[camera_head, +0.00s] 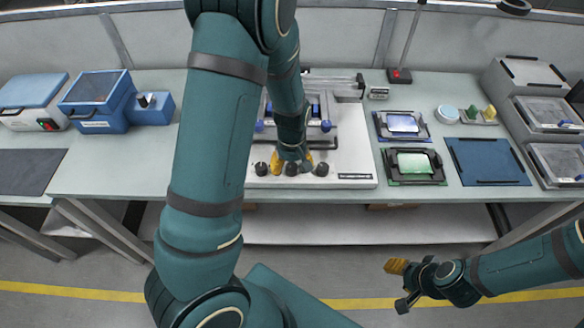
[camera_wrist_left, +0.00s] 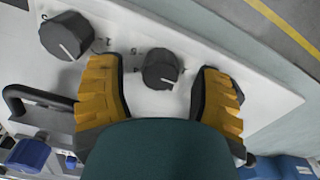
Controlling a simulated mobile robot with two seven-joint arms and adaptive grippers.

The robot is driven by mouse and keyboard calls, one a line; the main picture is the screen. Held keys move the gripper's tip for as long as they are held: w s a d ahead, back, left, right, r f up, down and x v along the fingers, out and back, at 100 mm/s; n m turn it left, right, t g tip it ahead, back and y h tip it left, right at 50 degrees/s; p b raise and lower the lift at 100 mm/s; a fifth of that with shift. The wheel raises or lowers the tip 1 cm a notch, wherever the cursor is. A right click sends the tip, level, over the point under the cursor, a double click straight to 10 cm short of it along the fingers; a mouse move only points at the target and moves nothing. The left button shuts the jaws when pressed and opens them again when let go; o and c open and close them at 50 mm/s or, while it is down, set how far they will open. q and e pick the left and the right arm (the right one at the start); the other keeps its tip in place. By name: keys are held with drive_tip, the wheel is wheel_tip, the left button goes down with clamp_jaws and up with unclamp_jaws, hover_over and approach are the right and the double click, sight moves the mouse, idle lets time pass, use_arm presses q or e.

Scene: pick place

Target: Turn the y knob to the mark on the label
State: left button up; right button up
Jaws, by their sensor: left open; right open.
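A white device (camera_head: 350,150) on the bench has a row of three black knobs along its front edge. The middle knob (camera_head: 291,169) shows in the left wrist view (camera_wrist_left: 160,69), with a white pointer line and small label marks. My left gripper (camera_head: 292,158) is open above it. Its yellow fingers (camera_wrist_left: 158,95) stand on both sides of this knob, with a gap visible on each side. The right knob (camera_head: 322,169) also shows in the left wrist view (camera_wrist_left: 67,36). I cannot read which is y. My right gripper (camera_head: 402,285) is open and empty, over the floor.
The left knob (camera_head: 261,168) stands close beside my left gripper. Blue boxes (camera_head: 95,100) are at the left of the bench. A green-topped tray (camera_head: 415,164) and a dark blue mat (camera_head: 488,162) lie to the right. A metal handle (camera_wrist_left: 35,105) shows behind the knobs.

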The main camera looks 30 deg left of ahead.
use_arm(q)
drive_tip(key=shift+f, duration=0.35)
drive_tip(key=shift+c, duration=0.2)
clamp_jaws()
drive_tip(key=shift+m, duration=0.4)
drive_tip(key=m, duration=0.8)
idle(0.4)
